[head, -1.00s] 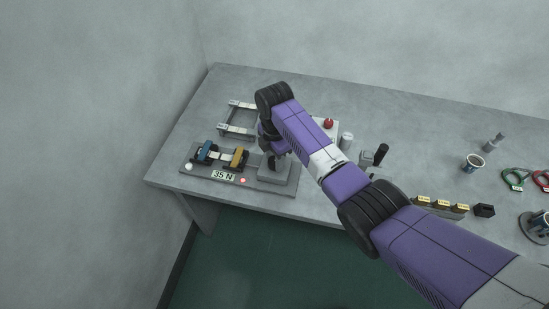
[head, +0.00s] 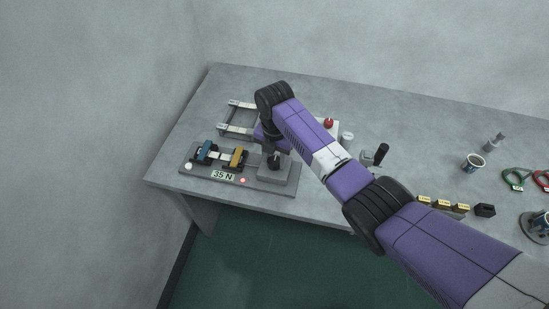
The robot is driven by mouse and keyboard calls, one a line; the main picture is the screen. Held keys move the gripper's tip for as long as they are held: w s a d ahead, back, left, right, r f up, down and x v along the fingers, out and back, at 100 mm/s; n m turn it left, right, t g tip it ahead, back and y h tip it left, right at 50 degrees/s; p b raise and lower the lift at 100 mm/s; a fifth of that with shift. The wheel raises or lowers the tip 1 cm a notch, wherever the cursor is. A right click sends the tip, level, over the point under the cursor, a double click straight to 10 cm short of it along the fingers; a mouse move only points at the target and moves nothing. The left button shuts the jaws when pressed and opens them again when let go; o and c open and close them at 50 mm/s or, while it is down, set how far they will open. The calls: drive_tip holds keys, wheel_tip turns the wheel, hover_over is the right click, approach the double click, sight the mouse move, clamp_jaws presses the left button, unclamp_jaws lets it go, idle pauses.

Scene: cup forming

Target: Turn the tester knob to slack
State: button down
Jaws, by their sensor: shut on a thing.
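The tester (head: 207,177) is a grey plate near the table's front left edge. It carries a blue clamp (head: 207,152) and an orange clamp (head: 237,158) with a pale strip between them. Its display (head: 223,175) reads 35 N. A white lamp and a small red light (head: 242,180) sit on its front edge. A grey block (head: 278,176) stands at its right end. My gripper (head: 273,161) points down at the dark knob on this block and is shut on it. The knob is mostly hidden by my gripper, so its angle cannot be told.
A metal frame (head: 236,131) lies behind the tester. A red ball-shaped button (head: 328,123) and a white cylinder (head: 347,140) stand right of my wrist. A black-handled device (head: 376,156), labelled blocks (head: 443,204), a cup (head: 473,163) and ring-handled tools are further right.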

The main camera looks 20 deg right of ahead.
sight(275, 161)
idle(0.3)
drive_tip(key=c, duration=0.8)
unclamp_jaws()
drive_tip(key=shift+r, duration=0.1)
wheel_tip(275, 161, up, 8)
drive_tip(key=shift+f+b, duration=0.15)
drive_tip(key=shift+b, duration=0.5)
